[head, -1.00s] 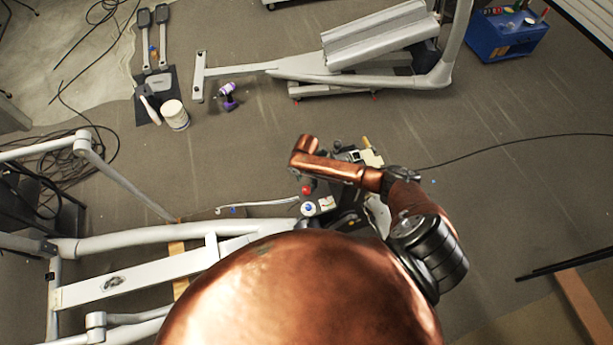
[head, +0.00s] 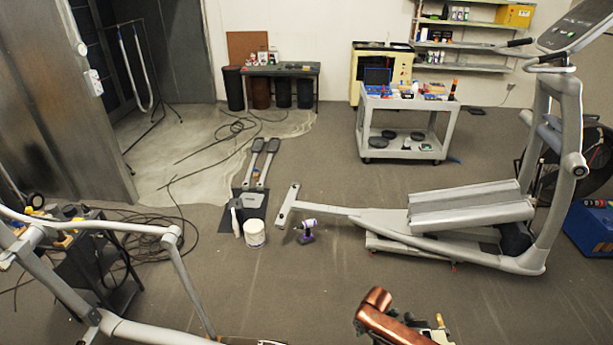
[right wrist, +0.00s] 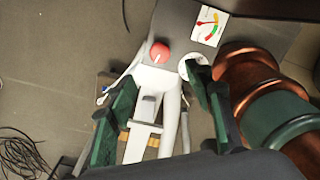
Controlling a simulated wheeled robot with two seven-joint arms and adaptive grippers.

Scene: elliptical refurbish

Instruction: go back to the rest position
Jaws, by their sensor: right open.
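My right gripper (right wrist: 158,76) shows in the right wrist view with its two green-lined fingers spread wide and nothing between them. In the head view only a copper link of my arm (head: 385,322) shows at the bottom edge; the gripper itself is not clear there. My left gripper is in neither view.
A grey elliptical machine (head: 460,215) stands at the right, with a purple drill (head: 306,231) and white bucket (head: 255,234) beside it. Another tubular frame (head: 150,330) fills the lower left. A loaded cart (head: 408,108) stands behind.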

